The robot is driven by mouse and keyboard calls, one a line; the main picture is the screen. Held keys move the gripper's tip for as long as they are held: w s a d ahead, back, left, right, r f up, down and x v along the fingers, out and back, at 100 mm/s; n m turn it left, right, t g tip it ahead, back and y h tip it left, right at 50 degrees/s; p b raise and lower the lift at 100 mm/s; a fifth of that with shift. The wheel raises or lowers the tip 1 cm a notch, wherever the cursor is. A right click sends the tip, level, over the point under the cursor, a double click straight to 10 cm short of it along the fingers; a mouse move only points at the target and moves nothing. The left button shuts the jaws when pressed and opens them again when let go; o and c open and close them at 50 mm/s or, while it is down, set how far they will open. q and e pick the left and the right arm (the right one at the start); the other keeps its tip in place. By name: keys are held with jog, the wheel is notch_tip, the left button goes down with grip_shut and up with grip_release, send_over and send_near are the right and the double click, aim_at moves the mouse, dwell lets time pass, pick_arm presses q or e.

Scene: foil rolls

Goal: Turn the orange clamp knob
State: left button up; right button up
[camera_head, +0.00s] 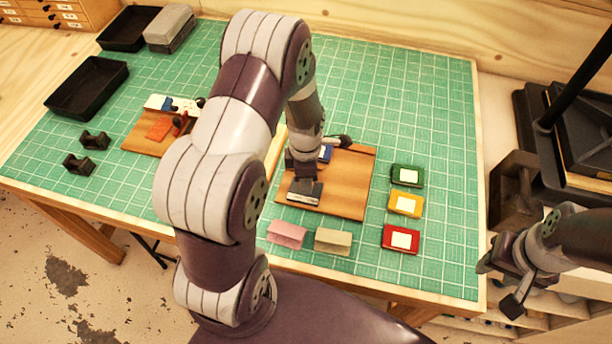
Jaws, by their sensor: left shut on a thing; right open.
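An orange-red piece (160,129) lies on a small wooden board (136,143) at the left of the mat; I cannot tell if it is the clamp knob. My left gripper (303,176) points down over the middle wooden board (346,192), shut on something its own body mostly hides. A dark block with a pale front edge (304,194) is right under it. A blue part (326,153) and a black-ended lever (342,142) show beside it. No orange knob shows on this board. My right gripper (500,276) is open and empty, off the table's right edge.
Green (407,176), yellow (405,204) and red (401,238) labelled cases stand right of the board. Pink (286,234) and beige (333,241) blocks are in front. Black trays (88,87) and small black holders (80,164) are at left. The mat's back right is clear.

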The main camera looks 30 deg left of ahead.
pick_arm(q)
jog(key=shift+w+r, duration=0.1)
jog(key=o, duration=1)
jog(key=shift+o, duration=0.3)
jog(key=shift+a, duration=0.1)
notch_tip(320, 180, up, 12)
jog(key=b, duration=0.2)
jog(key=shift+r, duration=0.25)
jog(key=shift+a, duration=0.1)
